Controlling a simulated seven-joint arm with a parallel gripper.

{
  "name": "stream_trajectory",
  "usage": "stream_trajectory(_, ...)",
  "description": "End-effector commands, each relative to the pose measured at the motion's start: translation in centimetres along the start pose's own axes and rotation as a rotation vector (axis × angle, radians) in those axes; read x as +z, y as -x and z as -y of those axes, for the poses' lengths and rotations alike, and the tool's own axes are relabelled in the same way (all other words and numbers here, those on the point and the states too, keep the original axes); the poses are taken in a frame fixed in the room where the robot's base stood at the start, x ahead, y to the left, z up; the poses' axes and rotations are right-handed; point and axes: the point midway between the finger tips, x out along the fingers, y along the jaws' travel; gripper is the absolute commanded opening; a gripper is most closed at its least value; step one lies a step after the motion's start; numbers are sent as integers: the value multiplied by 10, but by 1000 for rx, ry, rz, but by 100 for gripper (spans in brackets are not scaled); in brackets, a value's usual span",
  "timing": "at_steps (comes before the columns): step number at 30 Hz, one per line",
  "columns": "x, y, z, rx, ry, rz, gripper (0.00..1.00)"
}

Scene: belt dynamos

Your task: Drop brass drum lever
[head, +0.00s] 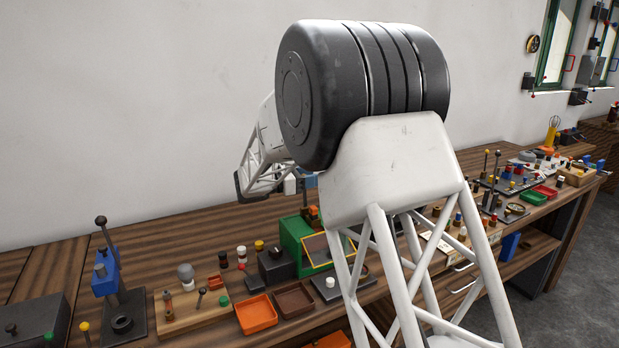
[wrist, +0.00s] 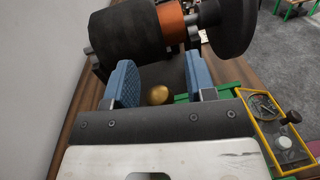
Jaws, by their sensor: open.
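In the wrist view my gripper (wrist: 160,84) is open, with one blue finger pad on each side of a round brass knob (wrist: 158,94). The knob lies between the pads, with a visible gap to each. I take it for the end of the drum lever; its shaft is hidden. Beyond the fingers is a dark drum (wrist: 130,35) with a copper-orange band (wrist: 177,22) and a black disc on its right. In the head view my arm hides most of the gripper and drum above the green machine (head: 293,240).
A yellow-framed tray (wrist: 262,103) holding small parts lies right of the fingers in the wrist view. In the head view, orange (head: 256,314) and brown (head: 293,299) trays sit in front of the machine. A blue press (head: 105,270) stands at left. The bench is crowded.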

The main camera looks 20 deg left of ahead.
Motion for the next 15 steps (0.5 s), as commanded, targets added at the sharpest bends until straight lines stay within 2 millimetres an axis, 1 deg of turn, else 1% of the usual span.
stream_trajectory(6, 0, 0, 0, 0, 0, 0, 50)
stream_trajectory(8, 0, 0, 0, 0, 0, 0, 43)
stream_trajectory(15, 0, 0, 0, 0, 0, 0, 6)
